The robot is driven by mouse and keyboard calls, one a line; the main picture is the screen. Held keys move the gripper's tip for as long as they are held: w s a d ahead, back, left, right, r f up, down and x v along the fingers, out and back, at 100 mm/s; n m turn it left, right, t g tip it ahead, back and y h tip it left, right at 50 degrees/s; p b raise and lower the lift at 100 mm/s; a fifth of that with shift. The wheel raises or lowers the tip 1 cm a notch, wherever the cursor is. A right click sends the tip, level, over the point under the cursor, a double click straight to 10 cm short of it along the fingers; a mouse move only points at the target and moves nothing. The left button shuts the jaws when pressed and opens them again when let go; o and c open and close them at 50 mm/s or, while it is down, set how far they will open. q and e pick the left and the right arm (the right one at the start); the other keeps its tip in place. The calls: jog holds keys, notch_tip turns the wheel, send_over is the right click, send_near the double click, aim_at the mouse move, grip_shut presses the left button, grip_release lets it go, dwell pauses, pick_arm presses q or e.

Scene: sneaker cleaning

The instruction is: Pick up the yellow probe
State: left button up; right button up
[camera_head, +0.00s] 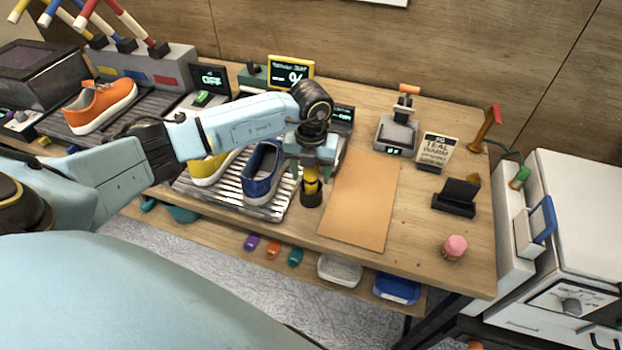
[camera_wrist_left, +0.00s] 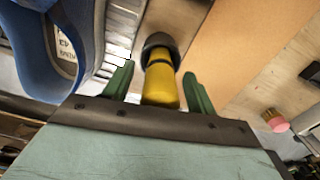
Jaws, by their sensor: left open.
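The yellow probe (camera_head: 311,180) stands upright in a dark round base (camera_head: 311,199), between the metal rack and the tan mat. In the left wrist view the yellow probe (camera_wrist_left: 160,85) shows between my fingers, its far end in the dark base (camera_wrist_left: 159,46). My left gripper (camera_head: 313,168) is over the probe, pointing down. Its green fingers (camera_wrist_left: 157,88) are apart, one on each side of the probe, with a visible gap. The probe's top is hidden by the gripper in the head view. My right gripper is not in view.
A blue sneaker (camera_head: 263,172) and a yellow sneaker (camera_head: 208,167) sit on the metal rack (camera_head: 270,210), close left of the gripper. The tan mat (camera_head: 362,200) on the right is bare. A pink-topped item (camera_head: 455,247) stands near the front right edge.

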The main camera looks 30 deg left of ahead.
pick_arm(q)
jog(key=shift+c, duration=0.4)
jog(key=c, duration=1)
jog(key=shift+r, duration=0.1)
